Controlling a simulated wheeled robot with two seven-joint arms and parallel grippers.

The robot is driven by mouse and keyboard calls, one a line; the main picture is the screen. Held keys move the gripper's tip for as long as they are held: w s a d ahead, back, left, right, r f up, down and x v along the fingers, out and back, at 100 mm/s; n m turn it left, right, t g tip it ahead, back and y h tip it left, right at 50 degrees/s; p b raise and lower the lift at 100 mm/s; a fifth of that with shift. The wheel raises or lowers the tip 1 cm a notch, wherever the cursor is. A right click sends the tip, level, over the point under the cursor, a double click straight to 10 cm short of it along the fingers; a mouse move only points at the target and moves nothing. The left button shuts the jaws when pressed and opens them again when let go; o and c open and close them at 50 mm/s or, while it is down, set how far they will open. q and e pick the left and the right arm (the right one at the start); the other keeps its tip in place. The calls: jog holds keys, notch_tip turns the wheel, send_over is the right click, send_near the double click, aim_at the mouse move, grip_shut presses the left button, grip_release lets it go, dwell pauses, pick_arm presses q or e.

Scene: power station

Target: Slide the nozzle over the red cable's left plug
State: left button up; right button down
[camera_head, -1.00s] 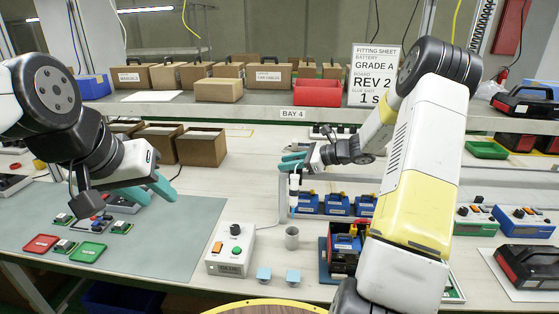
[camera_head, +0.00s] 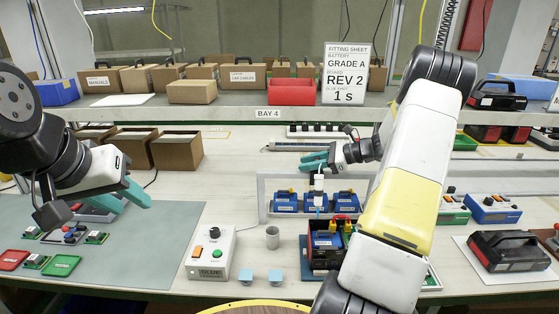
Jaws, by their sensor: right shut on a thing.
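My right gripper (camera_head: 316,161), with teal fingers, is shut on a slim white nozzle tool (camera_head: 319,183). The tool hangs upright, with a bluish tip pointing down above an open battery case (camera_head: 325,257) with a blue block inside. Small red and yellow parts (camera_head: 343,222) show at the case's back right; I cannot tell which is the red cable's left plug. The tip looks above the case's back left, apart from those parts. My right arm covers the case's right side. My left gripper (camera_head: 122,199) is open and empty above the grey-green mat at the left.
A white control box (camera_head: 211,254) with buttons, a grey cup (camera_head: 272,237) and two light blue blocks (camera_head: 275,275) stand left of the case. A rack of blue batteries (camera_head: 286,201) stands just behind. Another battery unit (camera_head: 508,258) lies at the right.

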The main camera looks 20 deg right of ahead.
jog(key=shift+d, duration=0.1)
jog(key=c, duration=1.2)
grip_release()
jog(key=shift+o, duration=0.2)
jog(key=shift+r, duration=0.1)
jog(key=shift+r, duration=0.25)
notch_tip(320, 180, up, 3)
jog(key=shift+f, duration=0.1)
jog(key=s+a, duration=0.3)
jog(key=s, duration=0.4)
jog(key=s+a+r, duration=0.1)
jog(key=s+a, duration=0.3)
jog(key=s, duration=0.3)
jog(key=shift+s+r, duration=0.2)
jog(key=shift+r, duration=0.05)
